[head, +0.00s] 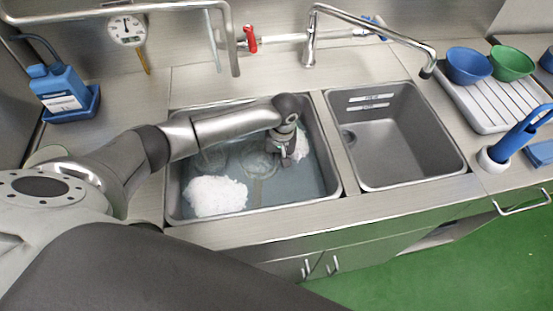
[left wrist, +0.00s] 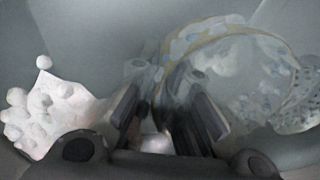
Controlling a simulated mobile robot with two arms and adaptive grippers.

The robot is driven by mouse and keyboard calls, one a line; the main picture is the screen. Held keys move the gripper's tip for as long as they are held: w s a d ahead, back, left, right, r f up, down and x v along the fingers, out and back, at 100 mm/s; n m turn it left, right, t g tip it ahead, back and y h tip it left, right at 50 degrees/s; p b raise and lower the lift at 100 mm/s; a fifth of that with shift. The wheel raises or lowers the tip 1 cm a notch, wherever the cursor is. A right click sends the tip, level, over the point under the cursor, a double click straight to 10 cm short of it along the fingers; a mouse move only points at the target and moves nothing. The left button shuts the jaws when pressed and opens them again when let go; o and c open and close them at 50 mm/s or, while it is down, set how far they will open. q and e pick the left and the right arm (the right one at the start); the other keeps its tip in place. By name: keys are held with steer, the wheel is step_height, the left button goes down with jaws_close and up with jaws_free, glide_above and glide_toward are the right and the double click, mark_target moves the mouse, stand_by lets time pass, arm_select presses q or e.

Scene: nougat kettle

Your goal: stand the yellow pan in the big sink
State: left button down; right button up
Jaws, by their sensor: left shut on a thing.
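The big sink (head: 329,184) on the left holds cloudy grey water and patches of white foam. A round pan with a yellowish rim (left wrist: 230,72) shows under the water in the left wrist view, blurred and partly covered by suds. In the head view a pale round shape (head: 256,164) beside the gripper looks like the same pan. My left gripper (head: 284,158) is down in the big sink and shut; in the left wrist view its fingers (left wrist: 165,115) close at the pan's left rim. The exact grip is blurred by water. My right gripper is out of view.
White foam (head: 217,196) floats at the sink's front left. An empty small sink (head: 405,140) lies to the right, below a faucet (head: 310,45). A drying rack (head: 515,100) holds blue and green bowls. A blue bottle (head: 58,90) stands far left.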

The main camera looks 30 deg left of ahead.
arm_select(q)
steer(key=shift+f, duration=0.35)
steer(key=c, duration=1.5)
jaws_free()
steer(key=r, duration=0.8)
steer(key=d+r, duration=0.1)
steer(key=r, duration=0.3)
steer(key=shift+w, duration=0.2)
steer(key=shift+r, duration=0.1)
